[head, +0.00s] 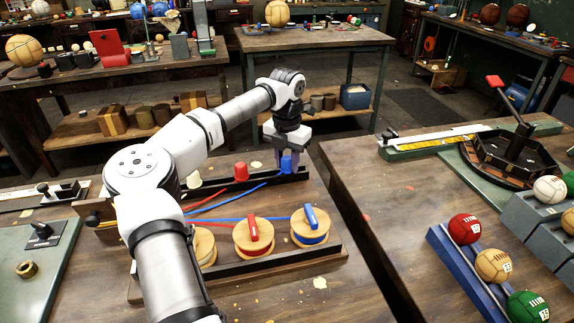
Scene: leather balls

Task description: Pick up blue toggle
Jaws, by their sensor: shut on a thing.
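The blue toggle (287,165) is a small blue piece at the right end of the dark rail at the back of the wooden board. My gripper (285,158) reaches down over it from above and is shut on it, with the fingers on its sides. Whether the toggle is lifted off the rail cannot be told. A red toggle (240,172) and a cream one (193,179) stand further left on the same rail (268,182).
Wooden spools with a red bar (253,229) and a blue bar (310,218) stand at the board's front, with coloured cords behind. On the right table, a blue rack (452,262) holds balls, and an octagonal tray (505,160) stands behind.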

